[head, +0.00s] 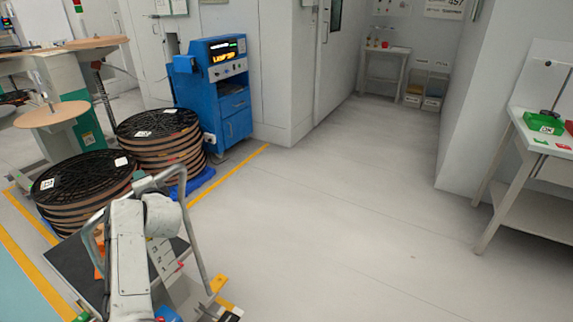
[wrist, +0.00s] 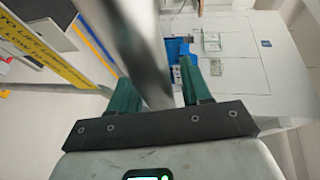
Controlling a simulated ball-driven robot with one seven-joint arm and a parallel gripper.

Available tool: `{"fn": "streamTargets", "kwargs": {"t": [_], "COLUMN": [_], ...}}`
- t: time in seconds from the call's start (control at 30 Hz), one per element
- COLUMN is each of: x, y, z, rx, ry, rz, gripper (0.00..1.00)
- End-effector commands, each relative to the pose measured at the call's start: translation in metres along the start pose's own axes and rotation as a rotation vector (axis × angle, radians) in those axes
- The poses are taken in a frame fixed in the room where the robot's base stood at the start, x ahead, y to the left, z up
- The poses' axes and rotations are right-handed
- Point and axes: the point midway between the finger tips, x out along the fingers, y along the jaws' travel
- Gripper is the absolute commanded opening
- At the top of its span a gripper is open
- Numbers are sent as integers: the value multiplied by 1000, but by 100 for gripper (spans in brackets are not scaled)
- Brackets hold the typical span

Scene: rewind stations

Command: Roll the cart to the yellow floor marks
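The cart is at the lower left of the head view, with a dark deck (head: 66,268) and a bent grey tube handle (head: 199,250). In the wrist view a blurred metal tube (wrist: 137,50), apparently this handle, runs between the green fingers of my gripper (wrist: 157,85). The fingers stand apart, with a visible gap on the tube's right side; contact on the left is unclear. My arm hides the gripper in the head view. Yellow floor lines run left of the cart (head: 32,270) and beyond it by the blue cabinet (head: 232,172). A yellow patch (head: 219,284) shows at the cart's right.
Two stacks of black-topped reels (head: 85,180) (head: 158,125) stand just beyond the cart. Behind them are a blue cabinet (head: 236,118) and a winding station (head: 62,85). A white table (head: 530,125) stands at the right. The middle floor (head: 340,220) is clear.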

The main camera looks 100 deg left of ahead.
Motion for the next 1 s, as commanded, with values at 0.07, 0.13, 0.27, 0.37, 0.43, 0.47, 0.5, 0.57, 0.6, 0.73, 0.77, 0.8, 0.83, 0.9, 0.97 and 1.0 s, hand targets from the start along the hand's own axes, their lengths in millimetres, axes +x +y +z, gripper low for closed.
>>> {"fn": "streamTargets", "kwargs": {"t": [0.07, 0.13, 0.27, 0.37, 0.43, 0.47, 0.5, 0.57, 0.6, 0.73, 0.77, 0.8, 0.83, 0.9, 0.97, 1.0], "x": [0, 0, 0, -3, -8, -10, -15, -23, -28, -48, -53, -59, -64, -74, -82, -88], "y": [0, 0, 0, 0, 0, -1, 0, -1, -2, 0, 0, 0, 1, 0, 0, 0], "z": [1, 1, 2, 2, 2, 2, 2, 1, 1, 1, 1, 1, 0, 0, 0, 0], "rx": [0, 0, 0, 1, 2, 1, 2, 1, 2, 1, 2, 3, 2, 1, 1, 1], "ry": [-1, -2, -3, -4, -4, -4, -4, -3, -2, -2, -1, -1, -1, -1, 0, 0], "rz": [0, 0, 1, 0, 0, -1, 0, 0, -1, -1, -1, -1, 0, -1, -1, -1], "gripper": [52, 52, 52, 52, 52, 52, 52, 52, 52, 52, 52, 52, 52, 52, 52, 52]}}
